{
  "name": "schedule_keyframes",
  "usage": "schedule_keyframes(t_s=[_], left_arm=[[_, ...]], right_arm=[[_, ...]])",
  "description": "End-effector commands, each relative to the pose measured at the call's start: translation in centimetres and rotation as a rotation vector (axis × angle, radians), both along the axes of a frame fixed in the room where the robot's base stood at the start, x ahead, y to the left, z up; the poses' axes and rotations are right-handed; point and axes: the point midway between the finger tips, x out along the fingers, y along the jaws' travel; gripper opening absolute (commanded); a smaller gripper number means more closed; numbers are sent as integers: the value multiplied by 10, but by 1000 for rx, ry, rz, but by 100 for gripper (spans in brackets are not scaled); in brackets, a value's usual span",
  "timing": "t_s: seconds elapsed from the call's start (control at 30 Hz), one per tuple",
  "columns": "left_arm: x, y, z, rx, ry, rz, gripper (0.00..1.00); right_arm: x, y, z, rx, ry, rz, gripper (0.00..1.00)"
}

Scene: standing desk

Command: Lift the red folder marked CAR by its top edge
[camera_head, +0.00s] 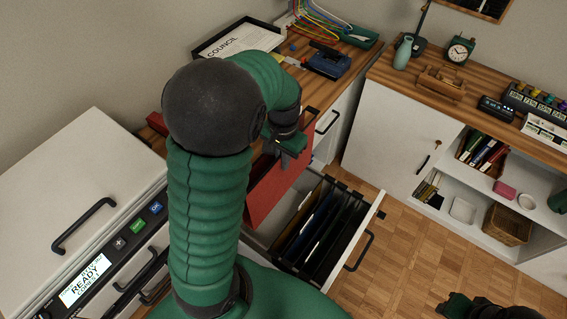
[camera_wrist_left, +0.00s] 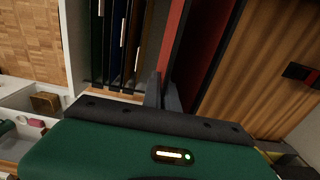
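The red folder (camera_head: 268,192) is out of the open drawer (camera_head: 368,222) and hangs steeply above its near left part. No CAR mark is legible. My left gripper (camera_head: 290,146) is at the folder's top edge, its fingers closed on it. In the left wrist view the two fingers (camera_wrist_left: 163,92) pinch the edge of the red folder (camera_wrist_left: 173,42). The folder's lower part is partly hidden behind my left arm. My right gripper (camera_head: 460,306) shows only in part at the bottom right, away from the folder; its fingers are unclear.
Several dark hanging folders (camera_head: 322,232) fill the open drawer. A printer (camera_head: 85,190) stands at the left. The wooden desk (camera_head: 345,84) behind carries a COUNCIL tray (camera_head: 240,40) and a blue device (camera_head: 328,62). A white shelf unit (camera_head: 395,130) stands right; the floor (camera_head: 420,265) between is clear.

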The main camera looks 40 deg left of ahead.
Motion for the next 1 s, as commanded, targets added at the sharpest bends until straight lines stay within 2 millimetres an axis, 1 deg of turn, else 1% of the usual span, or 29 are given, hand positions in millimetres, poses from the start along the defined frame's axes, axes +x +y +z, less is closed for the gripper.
schedule_keyframes(t_s=[0.17, 0.27, 0.5, 0.77, 1.0], left_arm=[[0, 0, 0, 0, -1, 0, 0], [0, 0, 4, 0, -1, 0, 0], [0, 0, 29, 0, -1, 0, 0], [0, 0, 53, 0, -1, 0, 0], [0, 0, 51, 0, -1, 0, 0]], right_arm=[[0, 0, 0, 0, 0, 0, 33], [0, 0, 5, 0, 0, 0, 33], [0, 0, 29, 0, 0, 0, 33], [0, 0, 52, 0, 0, 0, 33], [0, 0, 51, 0, 0, 0, 33]])
